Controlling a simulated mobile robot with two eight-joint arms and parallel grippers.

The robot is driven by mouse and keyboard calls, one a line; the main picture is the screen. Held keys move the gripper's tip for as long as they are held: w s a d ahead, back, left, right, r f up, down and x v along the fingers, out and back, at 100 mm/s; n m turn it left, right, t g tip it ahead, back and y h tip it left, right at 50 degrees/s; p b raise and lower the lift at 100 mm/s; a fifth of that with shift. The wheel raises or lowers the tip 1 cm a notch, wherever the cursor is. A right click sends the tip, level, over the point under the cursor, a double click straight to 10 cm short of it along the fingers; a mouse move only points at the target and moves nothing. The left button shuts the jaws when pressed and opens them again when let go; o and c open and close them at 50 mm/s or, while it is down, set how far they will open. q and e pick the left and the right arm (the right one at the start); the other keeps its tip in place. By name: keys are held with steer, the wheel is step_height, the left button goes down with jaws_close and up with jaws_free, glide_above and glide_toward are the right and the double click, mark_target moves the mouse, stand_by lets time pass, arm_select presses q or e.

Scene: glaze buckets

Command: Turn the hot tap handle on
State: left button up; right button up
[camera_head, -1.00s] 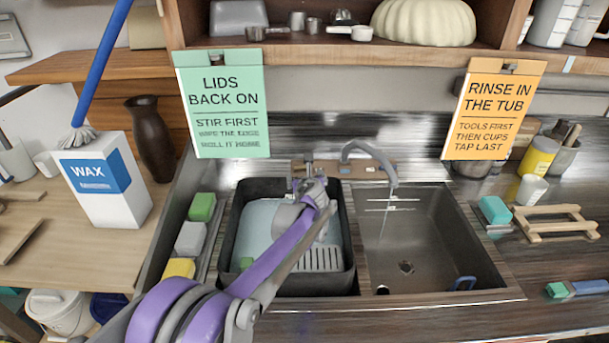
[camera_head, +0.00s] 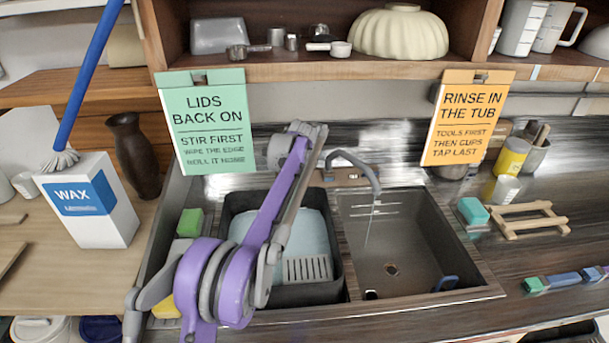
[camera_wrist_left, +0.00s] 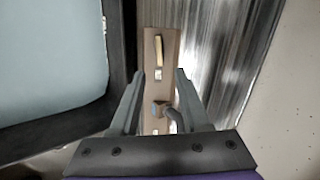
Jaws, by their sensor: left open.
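The tap's curved grey spout (camera_head: 355,165) rises behind the sink, with a thin pale streak below it that may be water. My left arm covers the left part of the tap's mounting board in the head view. In the left wrist view, my left gripper (camera_wrist_left: 160,74) is open and empty, its fingers on either side of the brown mounting board (camera_wrist_left: 150,86). A yellowish lever handle (camera_wrist_left: 159,50) lies beyond the fingertips. A part with a blue mark (camera_wrist_left: 156,108) and a dark curved piece show between the fingers. I cannot tell which handle is hot. My right gripper is not in view.
A dark tub (camera_head: 336,285) sits in the left basin; the right basin (camera_head: 405,245) is mostly empty. A green sign (camera_head: 205,125) and an orange sign (camera_head: 466,120) hang from the shelf near the tap. A wax box (camera_head: 90,205) stands left.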

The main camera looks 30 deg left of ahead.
arm_select(q)
steer(key=x, duration=1)
steer(key=shift+a+f+p, duration=0.1)
steer(key=shift+f+p, duration=0.1)
steer(key=shift+p, duration=0.1)
steer(key=shift+c, duration=0.2)
jaws_close()
